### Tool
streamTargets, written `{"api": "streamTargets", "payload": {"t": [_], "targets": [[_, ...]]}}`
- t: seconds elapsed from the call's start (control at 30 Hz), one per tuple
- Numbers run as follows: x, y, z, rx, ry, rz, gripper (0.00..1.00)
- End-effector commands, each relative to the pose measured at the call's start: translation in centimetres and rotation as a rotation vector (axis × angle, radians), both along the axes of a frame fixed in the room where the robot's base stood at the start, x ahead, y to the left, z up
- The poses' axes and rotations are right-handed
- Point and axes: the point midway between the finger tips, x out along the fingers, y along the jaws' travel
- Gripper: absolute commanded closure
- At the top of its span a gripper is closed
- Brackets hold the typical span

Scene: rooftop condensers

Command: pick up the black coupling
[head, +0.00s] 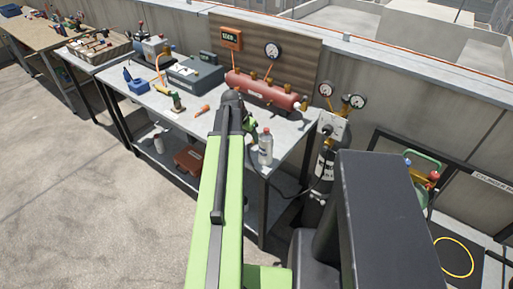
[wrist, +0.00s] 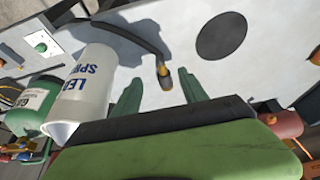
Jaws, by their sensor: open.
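The black coupling (wrist: 162,68) appears to be the dark end piece with a brass tip on a curved black hose (wrist: 118,28); in the wrist view it shows over the grey bench top. My gripper (wrist: 161,77) is open, with its two green fingers on either side of the coupling in the picture. The fingers do not touch it, and I cannot tell how far off it is in depth. In the head view my arm covers the coupling, and part of my gripper (head: 250,128) shows beside the bottle.
A white leak spray bottle (wrist: 83,85) stands close left of my fingers; in the head view the bottle (head: 265,149) is near the bench's (head: 218,122) right end. A red manifold (head: 262,88) lies behind. A flat black disc (wrist: 222,36) marks the bench top. A gas cylinder (head: 322,168) stands right.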

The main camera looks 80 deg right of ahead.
Motion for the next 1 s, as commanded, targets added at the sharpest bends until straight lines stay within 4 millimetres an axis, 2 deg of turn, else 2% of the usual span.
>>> {"api": "streamTargets", "payload": {"t": [0.17,0.47,0.7,1.0], "targets": [[-0.1,-0.3,-0.4,0.0,0.0,0.0,0.49],[-0.8,-2.5,-4.8,0.0,-0.001,0.0,0.49],[-1.0,-2.5,-4.5,0.0,0.0,0.0,0.49],[-1.0,-2.5,-4.5,0.0,0.0,0.0,0.87]]}}
